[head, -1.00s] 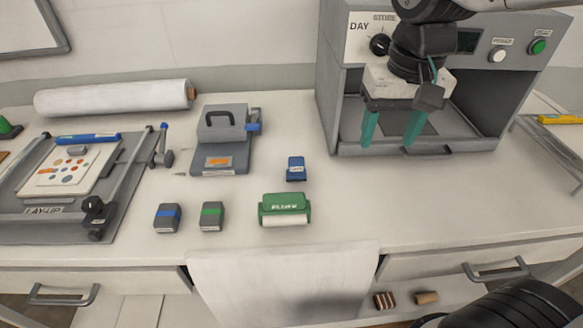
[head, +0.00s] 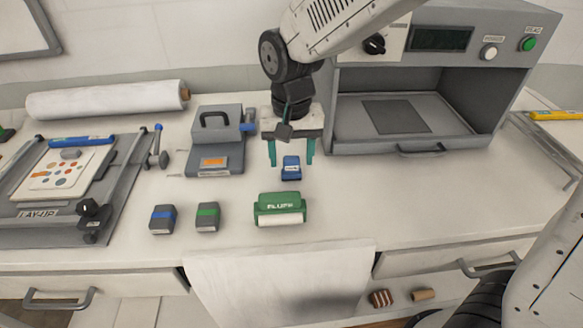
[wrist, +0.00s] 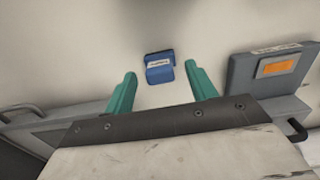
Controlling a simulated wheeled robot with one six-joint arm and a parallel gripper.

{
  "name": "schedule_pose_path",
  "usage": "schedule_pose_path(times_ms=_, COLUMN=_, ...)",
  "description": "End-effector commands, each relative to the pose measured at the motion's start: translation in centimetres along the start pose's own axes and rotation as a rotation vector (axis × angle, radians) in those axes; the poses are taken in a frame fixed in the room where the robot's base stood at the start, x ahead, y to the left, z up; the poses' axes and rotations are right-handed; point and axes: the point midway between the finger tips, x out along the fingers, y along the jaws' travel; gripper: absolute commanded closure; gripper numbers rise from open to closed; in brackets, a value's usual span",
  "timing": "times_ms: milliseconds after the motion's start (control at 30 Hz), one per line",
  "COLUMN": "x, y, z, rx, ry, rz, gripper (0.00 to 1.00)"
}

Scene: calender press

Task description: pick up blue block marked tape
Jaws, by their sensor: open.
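In the wrist view the blue block (wrist: 159,68) lies beyond and between the fingertips of my gripper (wrist: 160,76), with clear gaps on both sides. Nothing is held.
The green roller (head: 279,209) sits in front of the block. Two dark blocks, one with a blue band (head: 163,219) and one with a green band (head: 207,216), stand to the left. The grey clamp device (head: 214,160) is at left, the press (head: 340,140) at right.

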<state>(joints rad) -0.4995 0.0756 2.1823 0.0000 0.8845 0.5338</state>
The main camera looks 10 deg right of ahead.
Motion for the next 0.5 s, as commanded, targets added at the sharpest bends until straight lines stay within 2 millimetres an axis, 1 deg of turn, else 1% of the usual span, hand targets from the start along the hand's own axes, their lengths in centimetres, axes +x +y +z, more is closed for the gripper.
schedule_pose_path(times_ms=33, x=0.69, y=0.02, z=0.01, rx=0.000, ry=-0.001, rz=0.001, gripper=0.44)
schedule_pose_path(times_ms=133, x=1.39, y=0.01, z=0.00, rx=0.000, ry=-0.001, rz=0.000, gripper=0.44)
schedule_pose_path(times_ms=367, x=1.47, y=0.00, z=-0.03, rx=0.000, ry=0.001, rz=-0.001, gripper=0.44)
schedule_pose_path(times_ms=467, x=1.46, y=0.01, z=-0.03, rx=0.000, ry=0.001, rz=-0.001, gripper=0.69)
schedule_pose_path(times_ms=500, x=1.46, y=0.01, z=-0.03, rx=0.000, ry=0.001, rz=-0.001, gripper=0.80)
